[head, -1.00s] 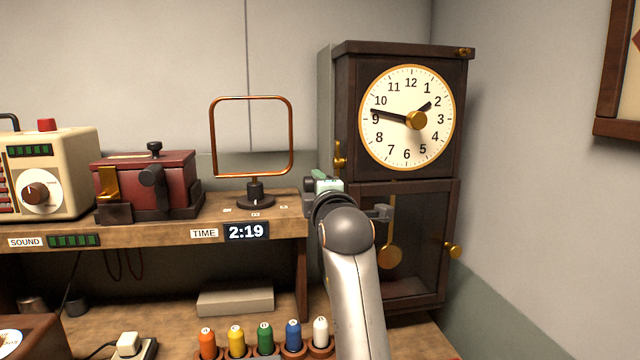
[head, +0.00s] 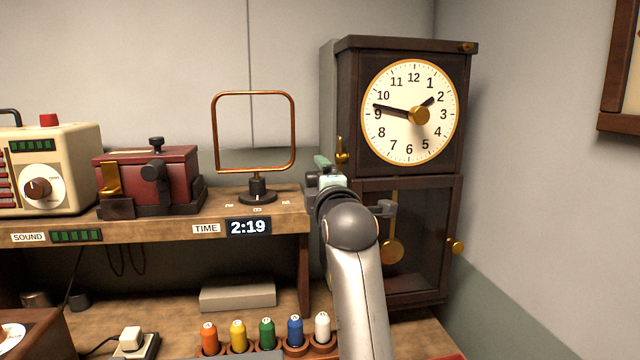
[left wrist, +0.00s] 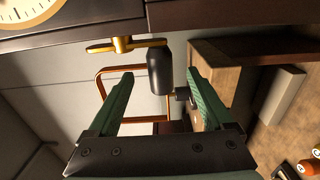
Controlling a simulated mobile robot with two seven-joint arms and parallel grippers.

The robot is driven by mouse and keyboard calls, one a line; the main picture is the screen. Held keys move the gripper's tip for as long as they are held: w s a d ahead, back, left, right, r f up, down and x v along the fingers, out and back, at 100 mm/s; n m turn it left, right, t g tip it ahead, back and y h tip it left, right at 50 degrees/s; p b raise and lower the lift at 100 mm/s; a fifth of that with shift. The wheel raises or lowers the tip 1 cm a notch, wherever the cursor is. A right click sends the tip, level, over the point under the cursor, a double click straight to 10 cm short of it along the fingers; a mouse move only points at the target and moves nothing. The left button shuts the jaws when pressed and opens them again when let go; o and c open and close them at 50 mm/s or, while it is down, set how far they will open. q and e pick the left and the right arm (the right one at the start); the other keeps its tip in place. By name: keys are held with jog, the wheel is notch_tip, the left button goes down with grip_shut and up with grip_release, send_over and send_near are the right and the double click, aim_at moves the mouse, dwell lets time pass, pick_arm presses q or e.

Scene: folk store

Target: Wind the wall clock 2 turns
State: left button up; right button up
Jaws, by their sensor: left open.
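The wall clock (head: 410,112) has a dark wooden case and a cream dial with a brass centre knob. A brass crank (head: 342,150) sits on the case's left side; in the left wrist view its brass arm (left wrist: 125,44) carries a black grip (left wrist: 160,70). My left gripper (head: 322,164) is just below the crank, left of the case. In the left wrist view its green fingers (left wrist: 160,78) are open, one on each side of the black grip, with gaps visible. My own wrist hides part of the gripper in the head view. My right gripper is not in view.
A copper square loop (head: 254,172) on a stand, a red box (head: 150,178) and a cream device (head: 60,165) stand on the shelf at left. A time display (head: 248,227) reads 2:19. Several coloured spools (head: 266,333) stand below. The pendulum case (head: 425,235) is close right of my wrist.

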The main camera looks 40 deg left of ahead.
pick_arm(q)
jog(key=b+v, duration=0.2)
jog(key=v, duration=0.6)
jog(key=shift+d+b, duration=0.3)
jog(key=shift+b, duration=0.05)
jog(key=shift+s+f, duration=0.1)
jog(key=shift+f, duration=0.1)
dwell(0.4)
